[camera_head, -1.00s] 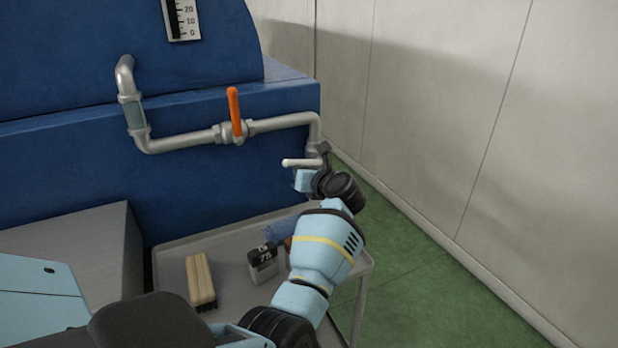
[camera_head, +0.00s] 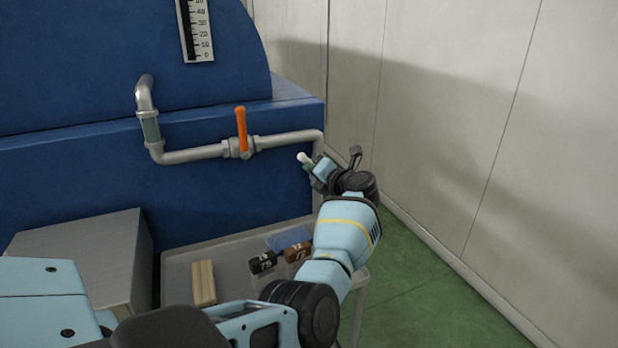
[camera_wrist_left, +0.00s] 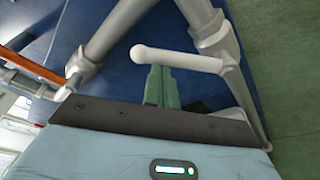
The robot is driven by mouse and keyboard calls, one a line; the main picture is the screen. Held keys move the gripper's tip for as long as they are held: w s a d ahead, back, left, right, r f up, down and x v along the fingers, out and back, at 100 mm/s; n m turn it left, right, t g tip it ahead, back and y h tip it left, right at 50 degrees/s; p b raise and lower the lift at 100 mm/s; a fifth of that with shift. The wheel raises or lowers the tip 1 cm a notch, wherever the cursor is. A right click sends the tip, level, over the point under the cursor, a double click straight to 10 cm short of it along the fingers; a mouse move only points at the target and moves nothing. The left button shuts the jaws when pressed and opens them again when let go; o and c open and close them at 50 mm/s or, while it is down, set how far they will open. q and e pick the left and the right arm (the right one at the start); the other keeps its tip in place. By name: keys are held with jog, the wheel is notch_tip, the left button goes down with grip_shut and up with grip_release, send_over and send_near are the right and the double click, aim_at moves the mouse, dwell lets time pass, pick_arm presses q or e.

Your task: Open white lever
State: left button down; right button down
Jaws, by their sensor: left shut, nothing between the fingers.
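The white lever (camera_head: 304,157) is at the right end of the pipe in the head view. Only its rounded tip and a short stretch show there, left of my left gripper (camera_head: 312,172). In the left wrist view the white lever (camera_wrist_left: 178,58) is a bar with a round end, joined to a grey fitting on the right. The green fingers of my left gripper (camera_wrist_left: 160,84) are shut and empty, with their tips right against or just beside the bar. I cannot tell whether they touch. My wrist hides the lever's base in the head view. My right gripper is out of view.
An orange lever (camera_head: 242,130) stands upright on the same grey pipe (camera_head: 190,155), left of the white one. The blue machine (camera_head: 80,180) is behind. A cart (camera_head: 235,255) below holds a wooden block (camera_head: 204,283) and small boxes. A pale wall (camera_head: 450,120) bounds the right.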

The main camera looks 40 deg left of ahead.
pick_arm(q)
jog(key=shift+w+d+r+m+g+y+b, duration=0.1)
jog(key=shift+w+d+r+m+y+b, duration=0.3)
jog(key=shift+w+m+b, duration=0.6)
jog(key=shift+w+d+r+m+g+y+b, duration=0.2)
jog(key=shift+w+r+m+b, duration=0.45)
jog(key=shift+m, duration=0.7)
jog(key=shift+w+d+r+m+y+b, duration=0.25)
jog(key=shift+w+m+y+b, duration=0.25)
jog(key=shift+m+b, duration=0.55)
jog(key=shift+w, duration=0.15)
jog(key=s+d, duration=0.1)
jog(key=d, duration=0.7)
